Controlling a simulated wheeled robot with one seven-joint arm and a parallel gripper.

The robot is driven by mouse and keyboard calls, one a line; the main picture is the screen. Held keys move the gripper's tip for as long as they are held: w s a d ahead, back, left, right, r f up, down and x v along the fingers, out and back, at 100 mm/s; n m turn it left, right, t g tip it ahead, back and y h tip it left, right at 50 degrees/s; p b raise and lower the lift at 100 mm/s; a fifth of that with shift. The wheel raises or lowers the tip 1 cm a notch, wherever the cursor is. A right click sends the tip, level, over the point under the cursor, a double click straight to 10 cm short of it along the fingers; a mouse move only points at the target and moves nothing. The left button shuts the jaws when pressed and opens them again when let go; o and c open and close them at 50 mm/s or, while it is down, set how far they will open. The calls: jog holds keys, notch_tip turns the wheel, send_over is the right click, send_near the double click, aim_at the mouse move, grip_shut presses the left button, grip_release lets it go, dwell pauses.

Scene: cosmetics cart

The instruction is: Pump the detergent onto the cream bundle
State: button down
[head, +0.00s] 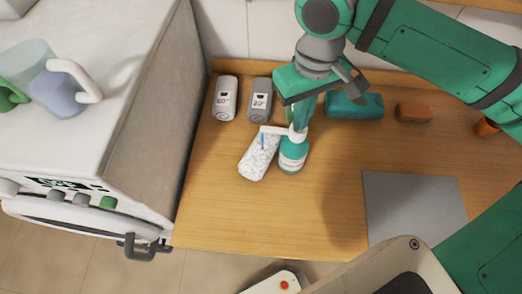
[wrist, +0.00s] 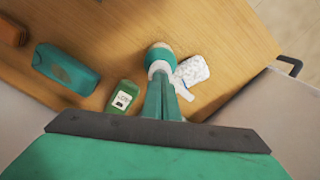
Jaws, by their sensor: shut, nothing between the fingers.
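The detergent is a teal and white pump bottle (head: 292,157), standing upright on the wooden counter. Its white spout (head: 272,130) points left over the upper end of a pale, speckled bundle (head: 257,162), which I take for the cream bundle. A thin blue streak (head: 263,141) shows under the spout. My gripper (head: 300,124) is shut and points down at the pump head, seeming to touch it. In the wrist view the fingertips (wrist: 161,75) cover part of the pump. The bottle (wrist: 159,54) and the bundle (wrist: 191,71) show beyond them.
Two grey labelled containers (head: 226,98) (head: 259,99) stand behind the bundle. A teal pack (head: 354,106) and a brown block (head: 413,111) lie at right, behind a grey mat (head: 413,207). A green labelled item (wrist: 123,97) is near the fingers. A white appliance (head: 110,90) borders the counter's left.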

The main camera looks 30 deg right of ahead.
jog(key=shift+r, duration=1.25)
jog(key=shift+f, duration=0.4)
jog(key=shift+f, duration=0.75)
jog(key=shift+r, duration=1.15)
jog(key=shift+r, duration=3)
